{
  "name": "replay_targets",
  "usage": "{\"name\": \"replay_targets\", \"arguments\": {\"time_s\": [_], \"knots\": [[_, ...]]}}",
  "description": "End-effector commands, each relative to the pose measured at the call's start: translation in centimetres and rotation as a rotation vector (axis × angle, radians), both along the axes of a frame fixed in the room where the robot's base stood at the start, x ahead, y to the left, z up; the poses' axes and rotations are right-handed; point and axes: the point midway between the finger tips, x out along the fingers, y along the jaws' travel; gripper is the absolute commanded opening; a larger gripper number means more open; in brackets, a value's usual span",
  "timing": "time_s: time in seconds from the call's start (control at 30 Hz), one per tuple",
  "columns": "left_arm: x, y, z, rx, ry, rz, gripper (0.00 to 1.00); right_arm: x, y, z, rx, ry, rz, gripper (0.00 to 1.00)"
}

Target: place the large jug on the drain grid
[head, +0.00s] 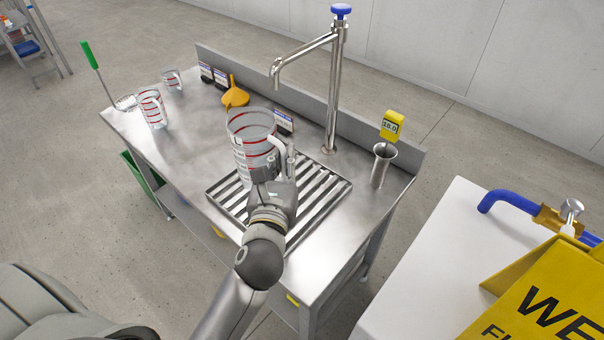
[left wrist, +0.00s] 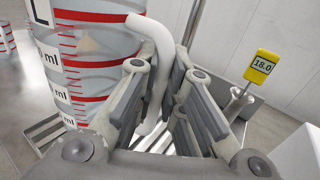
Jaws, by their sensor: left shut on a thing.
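The large jug (head: 250,130) is clear with red bands and a white handle, and looks upright. It is over the back left part of the drain grid (head: 318,200), a slatted metal grid in the steel bench. I cannot tell whether its base touches the grid. My left gripper (head: 282,170) is shut on the jug's handle. In the left wrist view, the white handle (left wrist: 158,62) runs down between the fingers, with the jug's wall (left wrist: 95,60) to the left. My right gripper is not in view.
A tall tap (head: 335,90) stands behind the grid, its spout near the jug. A metal cup (head: 382,165) with a yellow meter (head: 391,124) stands right. The bench front left is clear.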

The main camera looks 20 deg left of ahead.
Motion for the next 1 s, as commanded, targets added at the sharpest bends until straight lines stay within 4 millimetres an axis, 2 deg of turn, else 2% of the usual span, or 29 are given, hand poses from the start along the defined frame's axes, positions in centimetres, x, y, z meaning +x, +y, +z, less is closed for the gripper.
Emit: {"name": "replay_targets", "arguments": {"time_s": [0.03, 0.13, 0.2, 0.4, 0.57, 0.7, 0.8, 1.0], "knots": [[1.3, -0.3, -0.5, -0.002, -0.001, 0.000, 0.00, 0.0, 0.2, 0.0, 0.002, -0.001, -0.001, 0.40], [3.4, -0.7, -1.8, -0.001, 0.000, 0.001, 0.00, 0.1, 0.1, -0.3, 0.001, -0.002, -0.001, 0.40], [4.4, -0.9, -3.5, -0.002, 0.003, 0.002, 0.00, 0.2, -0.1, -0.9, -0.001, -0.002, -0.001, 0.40], [6.5, -1.4, -5.9, -0.001, -0.001, 0.001, 0.00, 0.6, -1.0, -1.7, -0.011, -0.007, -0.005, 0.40], [7.3, -1.5, -6.9, 0.000, 0.000, 0.000, 0.00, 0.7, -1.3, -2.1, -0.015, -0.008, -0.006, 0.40], [7.7, -1.6, -9.3, -0.001, 0.001, 0.002, 0.00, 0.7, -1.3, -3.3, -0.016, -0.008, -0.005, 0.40], [7.7, -1.6, -10.2, 0.000, 0.000, 0.000, 0.00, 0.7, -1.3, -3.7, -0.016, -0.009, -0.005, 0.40], [7.6, -1.6, -10.3, 0.000, -0.001, 0.000, 0.00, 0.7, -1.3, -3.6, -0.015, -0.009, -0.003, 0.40]]}}
